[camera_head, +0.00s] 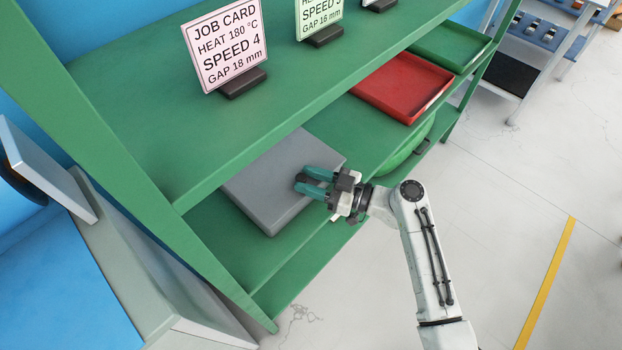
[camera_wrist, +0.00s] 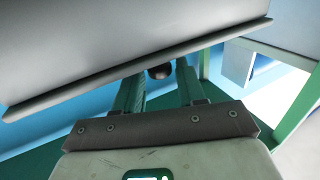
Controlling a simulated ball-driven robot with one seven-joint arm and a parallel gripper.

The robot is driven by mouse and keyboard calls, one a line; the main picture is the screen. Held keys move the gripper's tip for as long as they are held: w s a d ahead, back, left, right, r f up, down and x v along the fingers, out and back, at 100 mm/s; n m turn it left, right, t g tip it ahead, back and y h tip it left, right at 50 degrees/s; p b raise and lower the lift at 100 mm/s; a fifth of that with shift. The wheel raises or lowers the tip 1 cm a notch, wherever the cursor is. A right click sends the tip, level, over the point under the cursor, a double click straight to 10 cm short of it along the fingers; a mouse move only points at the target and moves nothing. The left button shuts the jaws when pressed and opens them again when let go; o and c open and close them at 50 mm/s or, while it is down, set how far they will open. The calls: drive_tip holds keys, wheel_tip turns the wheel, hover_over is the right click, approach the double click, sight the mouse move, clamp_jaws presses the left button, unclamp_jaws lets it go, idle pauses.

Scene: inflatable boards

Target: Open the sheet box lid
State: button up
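The grey sheet box (camera_head: 262,185) sits on the middle shelf of the green rack, under the upper shelf's edge. Its flat grey top shows no clear opening from the head view. My gripper (camera_head: 305,179) is at the box's right front part, its two teal fingers pointing left over the grey surface. In the wrist view, the fingers (camera_wrist: 160,72) stand apart, with a small dark round knob (camera_wrist: 160,72) showing between their tips. A grey panel with a rimmed edge (camera_wrist: 130,70), apparently the lid, fills the top there. I cannot tell whether the fingers touch it.
The green upper shelf (camera_head: 150,140) overhangs the box and carries job cards (camera_head: 225,45). A red tray (camera_head: 403,88) and a green tray (camera_head: 450,46) lie farther right on the middle shelf. A grey panelled unit (camera_head: 130,260) stands at left. The floor at right is open.

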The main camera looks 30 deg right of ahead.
clamp_jaws()
drive_tip(key=shift+r, duration=0.1)
idle(0.3)
drive_tip(key=shift+w+r+g+p, duration=0.1)
drive_tip(key=shift+r+g+p, duration=0.2)
drive_tip(key=shift+r+p, duration=0.45)
drive_tip(key=r+p, duration=0.2)
drive_tip(key=p, duration=0.1)
drive_tip(key=w+r+m+g+h+p, duration=0.1)
drive_tip(key=r+p, duration=0.1)
drive_tip(key=p, duration=0.1)
drive_tip(key=w+r+g+p, duration=0.1)
drive_tip(key=r+p, duration=0.1)
drive_tip(key=shift+a+r+h+p, duration=0.1)
drive_tip(key=shift+a+h+p, duration=0.25)
drive_tip(key=shift+h+p, duration=0.05)
wheel_tip(320, 180, up, 4)
drive_tip(key=r+g+p, duration=0.1)
drive_tip(key=p, duration=0.1)
hover_over(289, 169)
drive_tip(key=s, duration=0.1)
drive_tip(key=shift+w+r+m+h, duration=0.3)
drive_tip(key=shift+w+r, duration=0.05)
